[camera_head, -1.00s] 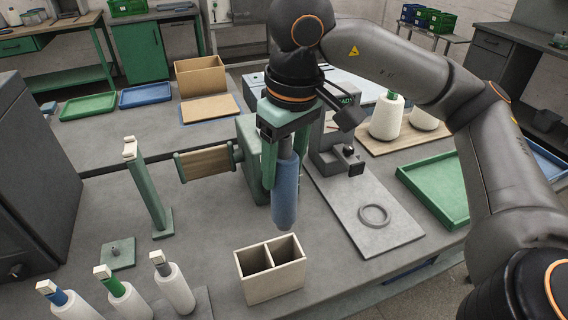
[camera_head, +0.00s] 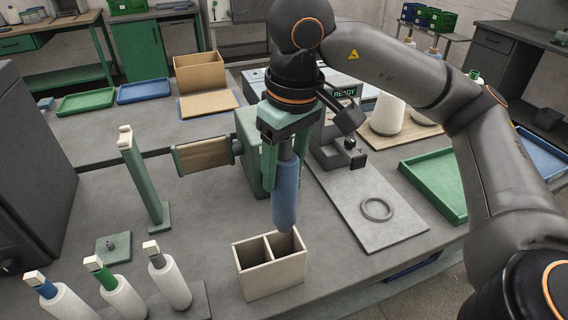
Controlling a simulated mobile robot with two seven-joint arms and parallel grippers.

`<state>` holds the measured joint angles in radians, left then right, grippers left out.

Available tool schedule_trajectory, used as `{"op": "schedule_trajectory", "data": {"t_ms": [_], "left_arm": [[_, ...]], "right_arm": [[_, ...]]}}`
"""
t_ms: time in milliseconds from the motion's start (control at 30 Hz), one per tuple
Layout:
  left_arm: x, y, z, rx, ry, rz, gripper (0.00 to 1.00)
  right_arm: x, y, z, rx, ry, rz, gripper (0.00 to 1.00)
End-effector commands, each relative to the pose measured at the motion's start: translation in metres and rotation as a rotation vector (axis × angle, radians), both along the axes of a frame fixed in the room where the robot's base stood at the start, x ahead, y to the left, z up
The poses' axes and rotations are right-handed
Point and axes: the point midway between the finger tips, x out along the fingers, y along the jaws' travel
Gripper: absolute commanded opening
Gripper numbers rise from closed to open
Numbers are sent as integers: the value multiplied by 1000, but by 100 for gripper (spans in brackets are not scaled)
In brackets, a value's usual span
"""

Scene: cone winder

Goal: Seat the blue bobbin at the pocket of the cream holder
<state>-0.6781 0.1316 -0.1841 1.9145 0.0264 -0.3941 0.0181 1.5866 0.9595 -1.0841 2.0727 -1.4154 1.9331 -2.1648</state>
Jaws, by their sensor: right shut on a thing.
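The blue bobbin (camera_head: 285,198) hangs upright from my right gripper (camera_head: 286,150), which is shut on its grey upper end. The cream holder (camera_head: 270,281) is an open box on the table with two pockets side by side. The bobbin's lower end is at the back rim of the right pocket in the picture; I cannot tell whether it is inside the pocket or behind and above it. The left pocket looks empty. My left gripper is not in view.
Several white cones with coloured tips (camera_head: 120,292) stand at the front left. A green post (camera_head: 145,185) and a winder with a wooden roller (camera_head: 204,155) stand behind. A grey plate with a ring (camera_head: 377,209) and a green tray (camera_head: 435,180) lie to the right.

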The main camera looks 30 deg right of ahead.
Motion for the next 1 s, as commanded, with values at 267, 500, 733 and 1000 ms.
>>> {"op": "schedule_trajectory", "data": {"t_ms": [267,500,733,1000], "left_arm": [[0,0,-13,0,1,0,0],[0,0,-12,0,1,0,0],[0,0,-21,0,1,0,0],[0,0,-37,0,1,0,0]], "right_arm": [[0,0,-12,0,-2,0,15],[0,0,-12,0,-1,0,15],[0,0,-21,0,-1,0,15],[0,0,-38,0,0,0,15]]}}
